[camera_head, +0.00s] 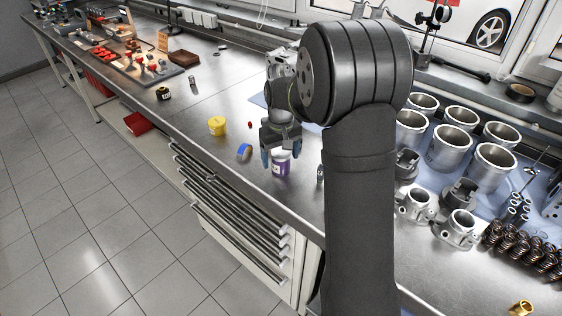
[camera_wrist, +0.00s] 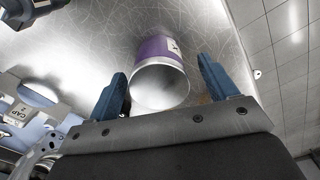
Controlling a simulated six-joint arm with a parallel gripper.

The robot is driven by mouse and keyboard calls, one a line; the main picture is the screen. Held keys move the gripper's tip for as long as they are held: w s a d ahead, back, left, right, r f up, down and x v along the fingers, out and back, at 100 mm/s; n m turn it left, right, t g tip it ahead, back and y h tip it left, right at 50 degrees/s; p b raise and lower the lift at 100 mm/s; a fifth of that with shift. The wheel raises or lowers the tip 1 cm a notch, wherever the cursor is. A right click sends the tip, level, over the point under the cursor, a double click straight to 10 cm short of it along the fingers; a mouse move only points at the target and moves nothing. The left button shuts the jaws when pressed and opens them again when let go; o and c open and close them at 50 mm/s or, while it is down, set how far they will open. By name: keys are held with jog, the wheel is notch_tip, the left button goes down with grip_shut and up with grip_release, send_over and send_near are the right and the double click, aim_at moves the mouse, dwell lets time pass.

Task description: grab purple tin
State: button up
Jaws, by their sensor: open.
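The purple tin (camera_head: 281,164) stands on the metal workbench (camera_head: 230,90), partly behind my gripper in the head view. In the wrist view the purple tin (camera_wrist: 160,72) shows its pale round end toward the camera and a white label on its purple side. My gripper (camera_head: 280,157) is open, its two blue fingers pointing down at the tin. In the wrist view my gripper (camera_wrist: 160,83) has one finger on each side of the tin, with visible gaps between. The fingers do not appear to touch it.
Metal cylinders (camera_head: 454,147), pistons and springs (camera_head: 520,250) crowd the right. The bench's front edge is close to the tin.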

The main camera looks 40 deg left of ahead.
aim_at(281, 162)
jog(key=shift+w+f, duration=0.1)
jog(key=shift+f, duration=1.4)
jog(key=c, duration=1.3)
jog(key=shift+o, duration=0.2)
jog(key=shift+r, duration=0.1)
